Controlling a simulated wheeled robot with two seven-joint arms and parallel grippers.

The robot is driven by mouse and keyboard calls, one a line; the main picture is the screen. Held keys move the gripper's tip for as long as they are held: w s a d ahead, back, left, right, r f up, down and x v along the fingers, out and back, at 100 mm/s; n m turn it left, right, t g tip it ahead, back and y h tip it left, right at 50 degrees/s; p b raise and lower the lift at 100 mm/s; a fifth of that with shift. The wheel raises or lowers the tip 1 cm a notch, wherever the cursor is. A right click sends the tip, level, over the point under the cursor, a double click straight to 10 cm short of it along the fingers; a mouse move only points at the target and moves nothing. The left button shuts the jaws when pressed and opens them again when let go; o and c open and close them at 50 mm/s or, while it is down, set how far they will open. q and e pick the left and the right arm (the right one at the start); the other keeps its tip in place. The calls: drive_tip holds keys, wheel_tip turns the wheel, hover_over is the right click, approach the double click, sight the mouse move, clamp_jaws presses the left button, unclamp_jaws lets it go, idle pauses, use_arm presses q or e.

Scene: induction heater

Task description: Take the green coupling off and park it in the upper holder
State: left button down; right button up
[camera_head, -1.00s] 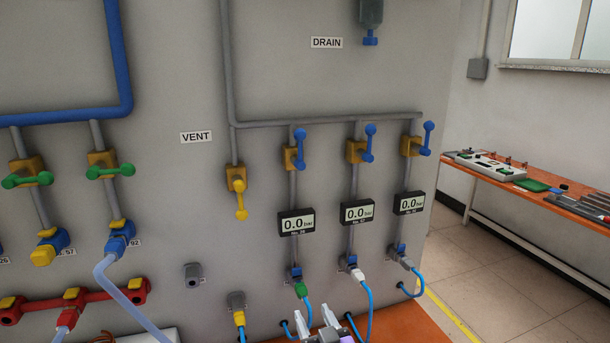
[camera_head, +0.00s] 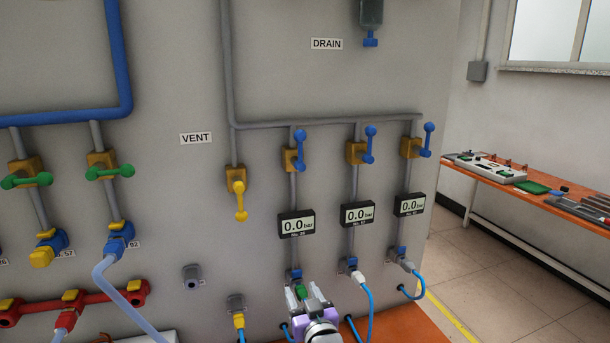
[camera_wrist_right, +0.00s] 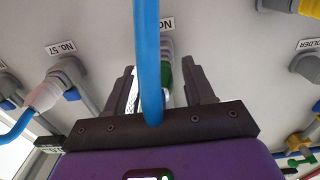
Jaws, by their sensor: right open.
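The green coupling (camera_head: 302,291) sits on the fitting under the leftmost of the three pressure gauges, which reads 0.0 bar. My right gripper (camera_head: 304,290) is open, with one finger on each side of the coupling. In the right wrist view the green coupling (camera_wrist_right: 168,78) shows between the spread fingers (camera_wrist_right: 160,82), partly hidden by its blue hose (camera_wrist_right: 147,50). I cannot tell whether a finger touches it. The upper holder (camera_head: 193,276) is a grey, empty fitting on the panel, left of the coupling. My left gripper is not in view.
The lower holder (camera_head: 236,302) carries a yellow coupling (camera_head: 239,321). To the right, a white coupling (camera_head: 358,277) and a grey coupling (camera_head: 407,265) hang on neighbouring fittings with blue hoses. A red manifold (camera_head: 85,300) is at lower left. The panel between the holders and the VENT label is bare.

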drive_tip(key=shift+b, duration=0.55)
idle(0.9)
drive_tip(key=shift+c, duration=0.4)
clamp_jaws()
drive_tip(key=shift+s, duration=0.15)
drive_tip(key=shift+b+v, duration=0.5)
drive_tip(key=shift+v, duration=2.4)
drive_tip(key=shift+d, duration=0.1)
